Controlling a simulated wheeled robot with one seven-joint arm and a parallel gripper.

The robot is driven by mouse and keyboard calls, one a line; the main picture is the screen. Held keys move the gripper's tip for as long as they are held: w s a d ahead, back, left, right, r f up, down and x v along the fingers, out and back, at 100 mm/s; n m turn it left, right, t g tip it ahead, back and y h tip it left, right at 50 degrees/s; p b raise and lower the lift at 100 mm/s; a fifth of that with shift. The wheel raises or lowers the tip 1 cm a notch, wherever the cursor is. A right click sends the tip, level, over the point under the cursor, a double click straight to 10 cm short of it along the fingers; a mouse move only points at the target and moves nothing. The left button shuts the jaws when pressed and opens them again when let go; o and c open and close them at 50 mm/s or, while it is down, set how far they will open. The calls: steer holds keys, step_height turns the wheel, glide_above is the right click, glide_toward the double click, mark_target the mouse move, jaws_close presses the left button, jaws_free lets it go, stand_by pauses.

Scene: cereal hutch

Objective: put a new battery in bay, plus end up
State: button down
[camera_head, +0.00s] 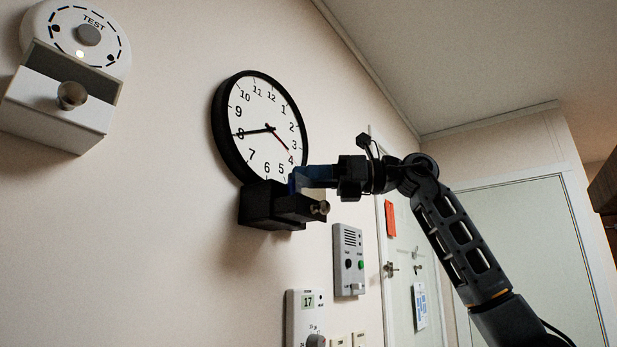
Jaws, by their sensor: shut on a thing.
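A round black-rimmed wall clock (266,128) hangs on the wall, with a black box (258,206) just below it. The box's front part (296,207) stands out toward the right and bears a metallic knob (320,207). My gripper (296,181) reaches in from the right, its blue fingertips just above this front part, at the clock's lower edge. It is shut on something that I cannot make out. No battery can be clearly seen, and the inside of the box is hidden. I cannot tell whether the fingertips touch the box.
A white round alarm marked TEST (85,35), with a lit light and a white knobbed box (62,98), is at upper left. Below the clock are a grey intercom panel (349,260) and a white thermostat (306,318). A door (412,265) is behind my arm.

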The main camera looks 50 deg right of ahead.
steer(key=shift+f+b, duration=0.8)
steer(key=shift+f, duration=0.25)
stand_by(0.9)
steer(key=c, duration=0.8)
jaws_free()
steer(key=shift+d, duration=0.1)
steer(key=shift+c, duration=1.1)
steer(key=shift+o, duration=0.3)
steer(key=shift+r, duration=0.15)
